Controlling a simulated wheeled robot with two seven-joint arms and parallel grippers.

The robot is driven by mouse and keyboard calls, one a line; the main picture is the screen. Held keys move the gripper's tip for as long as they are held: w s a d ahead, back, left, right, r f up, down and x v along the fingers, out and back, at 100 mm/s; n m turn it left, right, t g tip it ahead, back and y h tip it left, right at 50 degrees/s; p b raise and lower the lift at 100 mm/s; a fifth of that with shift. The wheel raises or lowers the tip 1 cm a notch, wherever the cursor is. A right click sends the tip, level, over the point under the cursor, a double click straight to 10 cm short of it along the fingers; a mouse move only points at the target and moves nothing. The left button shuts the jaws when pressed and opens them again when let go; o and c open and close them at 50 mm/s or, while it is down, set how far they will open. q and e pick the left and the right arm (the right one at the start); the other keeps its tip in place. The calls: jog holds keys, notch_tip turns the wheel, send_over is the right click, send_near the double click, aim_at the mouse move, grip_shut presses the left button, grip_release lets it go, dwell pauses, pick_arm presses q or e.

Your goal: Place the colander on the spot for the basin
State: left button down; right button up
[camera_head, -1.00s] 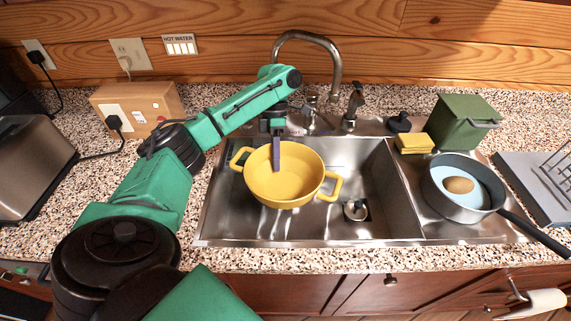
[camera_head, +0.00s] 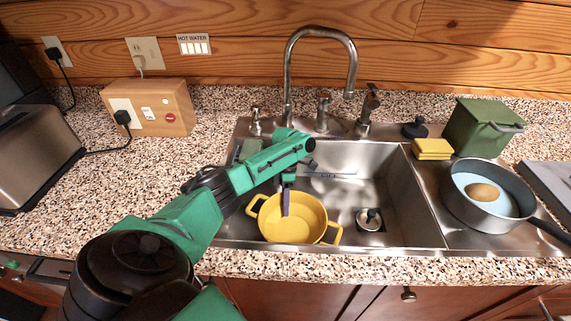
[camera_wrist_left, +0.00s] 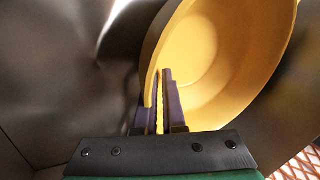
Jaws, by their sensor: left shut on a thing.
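The yellow colander (camera_head: 297,218), a round bowl with two loop handles, is at the left front of the steel sink basin (camera_head: 385,190). I see no holes in it. My left gripper (camera_head: 286,207) is shut on its rim, with one purple finger inside the wall. The wrist view shows the colander (camera_wrist_left: 215,60) tilted in the picture, its wall between the fingers of my left gripper (camera_wrist_left: 160,90). The colander sits below the sink's rim; I cannot tell whether it touches the basin floor. My right gripper is not in view.
A drain strainer (camera_head: 369,219) lies right of the colander. The faucet (camera_head: 318,60) arches behind the basin. A grey pan (camera_head: 475,212), yellow sponges (camera_head: 432,149) and a green bin (camera_head: 483,127) stand to the right. A wooden outlet box (camera_head: 160,107) is at the left.

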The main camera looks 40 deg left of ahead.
pick_arm(q)
jog(key=c, duration=1.1)
grip_release()
jog(key=shift+o, duration=0.5)
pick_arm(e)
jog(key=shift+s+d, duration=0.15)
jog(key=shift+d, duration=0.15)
pick_arm(q)
jog(key=b+v, duration=0.1)
jog(key=v, duration=1.1)
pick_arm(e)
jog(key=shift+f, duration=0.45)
pick_arm(q)
jog(key=shift+r, duration=0.15)
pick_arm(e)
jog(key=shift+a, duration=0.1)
